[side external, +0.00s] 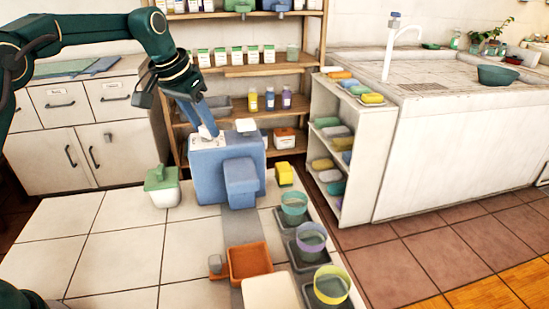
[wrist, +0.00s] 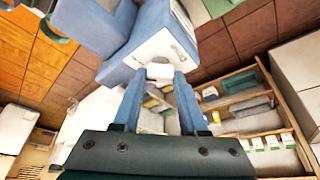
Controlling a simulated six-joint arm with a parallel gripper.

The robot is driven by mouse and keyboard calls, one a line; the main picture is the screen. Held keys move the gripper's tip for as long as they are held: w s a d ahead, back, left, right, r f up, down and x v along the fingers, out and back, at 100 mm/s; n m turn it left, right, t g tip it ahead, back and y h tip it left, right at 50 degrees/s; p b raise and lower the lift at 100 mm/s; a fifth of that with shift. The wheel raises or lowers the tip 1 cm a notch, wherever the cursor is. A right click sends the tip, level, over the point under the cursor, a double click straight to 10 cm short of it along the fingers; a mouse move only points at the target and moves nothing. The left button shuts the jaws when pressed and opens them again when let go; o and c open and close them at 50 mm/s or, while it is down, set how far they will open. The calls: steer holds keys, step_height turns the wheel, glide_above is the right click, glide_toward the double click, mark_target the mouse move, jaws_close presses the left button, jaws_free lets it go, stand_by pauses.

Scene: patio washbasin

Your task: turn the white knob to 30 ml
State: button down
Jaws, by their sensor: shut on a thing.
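The blue dispenser (side external: 218,176) stands on the white tiled table, with a blue spout block (side external: 241,183) on its front. The white knob (wrist: 160,71) sits by a white dial face (wrist: 160,46) with small dark marks, too small to read. My gripper (wrist: 159,76) comes down from the upper left in the side view (side external: 205,131), its blue fingers tilted. The fingers are shut on the white knob, one on each side. The fingers partly hide the knob in the side view, and its pointer setting cannot be read.
A green-lidded white container (side external: 162,190) stands left of the dispenser and a yellow block (side external: 284,174) right. Several coloured cups (side external: 310,238) and an orange tray (side external: 249,263) are in front. Shelves with bottles (side external: 270,98) stand behind. The table's left front is clear.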

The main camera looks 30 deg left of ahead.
steer(key=shift+n, duration=0.3)
steer(key=n+y, duration=0.2)
steer(key=n, duration=0.3)
steer(key=shift+w+d, duration=0.1)
steer(key=shift+d, duration=0.05)
steer(key=n+g+y, duration=0.1)
steer(key=n, duration=0.3)
steer(key=shift+n+g+y, duration=0.3)
steer(key=shift+n, duration=0.2)
stand_by(0.4)
steer(key=shift+c, duration=2.2)
jaws_free()
steer(key=shift+d+r, duration=0.1)
steer(key=shift+r, duration=0.05)
